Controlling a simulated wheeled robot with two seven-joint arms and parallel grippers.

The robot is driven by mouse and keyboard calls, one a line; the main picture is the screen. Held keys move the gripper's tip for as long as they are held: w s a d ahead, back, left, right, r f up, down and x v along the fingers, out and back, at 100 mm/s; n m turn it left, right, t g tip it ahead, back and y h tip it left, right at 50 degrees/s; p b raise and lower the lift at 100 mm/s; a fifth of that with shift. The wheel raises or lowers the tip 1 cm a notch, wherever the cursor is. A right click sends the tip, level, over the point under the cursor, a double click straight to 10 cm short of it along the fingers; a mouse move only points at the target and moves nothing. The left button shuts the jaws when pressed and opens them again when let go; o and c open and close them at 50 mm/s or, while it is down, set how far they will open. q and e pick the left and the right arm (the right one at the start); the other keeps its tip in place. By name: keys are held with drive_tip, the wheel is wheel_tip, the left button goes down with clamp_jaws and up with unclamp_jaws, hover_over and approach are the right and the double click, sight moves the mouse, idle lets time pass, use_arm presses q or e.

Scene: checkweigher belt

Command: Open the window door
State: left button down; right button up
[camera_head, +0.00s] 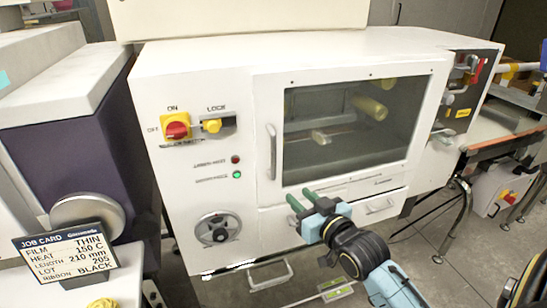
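The window door (265,100) is a white-framed panel with a dark glass pane on the front of the white machine. It looks shut. Its upright pale handle (271,151) runs along the door's left edge. Yellow rollers show dimly through the glass. My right gripper (300,197) comes in from the lower right, its two green fingers apart and nothing seen between them. In the picture it is below and to the right of the handle, over the door's lower edge, and clear of the handle. My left gripper is not in view.
Left of the door are a red-and-yellow ON/OFF switch (176,129), a yellow LOCK knob (212,126), a lit green lamp (237,175) and a round dial (218,228). A drawer handle (380,206) is below. A job card (66,251) stands at the lower left.

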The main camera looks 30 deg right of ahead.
drive_tip(key=t, duration=0.1)
approach(275, 156)
drive_tip(key=s, duration=0.3)
drive_tip(key=w, duration=0.9)
drive_tip(key=w+p, duration=0.1)
drive_tip(key=w, duration=0.3)
drive_tip(key=shift+w+d, duration=0.25)
drive_tip(key=shift+w, duration=0.15)
clamp_jaws()
